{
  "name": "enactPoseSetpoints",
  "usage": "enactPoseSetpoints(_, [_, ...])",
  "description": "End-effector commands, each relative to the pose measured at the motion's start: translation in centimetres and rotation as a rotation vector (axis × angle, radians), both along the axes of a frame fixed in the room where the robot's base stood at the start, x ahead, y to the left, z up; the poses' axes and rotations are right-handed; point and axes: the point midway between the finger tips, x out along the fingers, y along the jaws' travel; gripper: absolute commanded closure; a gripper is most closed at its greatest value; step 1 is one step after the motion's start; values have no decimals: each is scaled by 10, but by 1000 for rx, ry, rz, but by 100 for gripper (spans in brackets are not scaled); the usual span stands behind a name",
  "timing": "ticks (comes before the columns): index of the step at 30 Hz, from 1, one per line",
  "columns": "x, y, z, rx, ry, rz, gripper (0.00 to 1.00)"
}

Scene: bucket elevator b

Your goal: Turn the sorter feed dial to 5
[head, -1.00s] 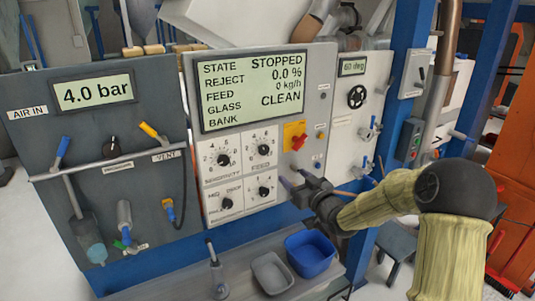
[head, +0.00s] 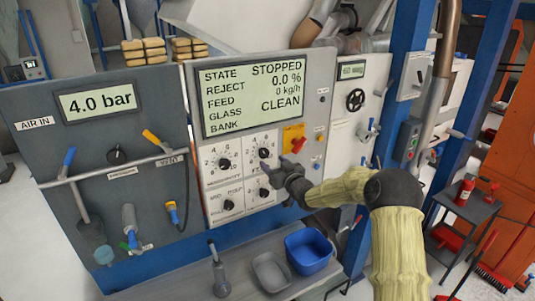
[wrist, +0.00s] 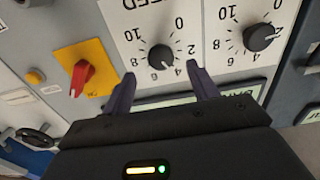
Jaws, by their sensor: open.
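The feed dial (head: 264,153) is a black knob on a white plate at the top right of the group of dials below the sorter screen. In the wrist view the feed dial (wrist: 161,57) shows upside down, with a scale from 0 to 10 and the word FEED above. Its pointer seems to be near 4, but is too small to read surely. My gripper (head: 266,170) is in front of the panel. In the wrist view my gripper (wrist: 162,77) is open and empty, its two fingers either side of the dial's line, apart from the knob.
The sensitivity dial (wrist: 259,37) is beside the feed dial. A red switch on a yellow plate (head: 294,139) is on the other side. The screen (head: 254,94) reads STOPPED and 0 kg/h. A blue bin (head: 309,251) and a grey bin (head: 271,271) stand below.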

Motion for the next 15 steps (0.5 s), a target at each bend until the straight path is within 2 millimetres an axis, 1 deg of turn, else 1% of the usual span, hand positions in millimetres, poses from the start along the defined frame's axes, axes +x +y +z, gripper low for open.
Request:
enactPoseSetpoints(3, [13,10,2,2,1,1,41])
enactPoseSetpoints(9, [32,22,2,1,1,1,41])
enactPoseSetpoints(15, [41,28,0,1,1,0,41])
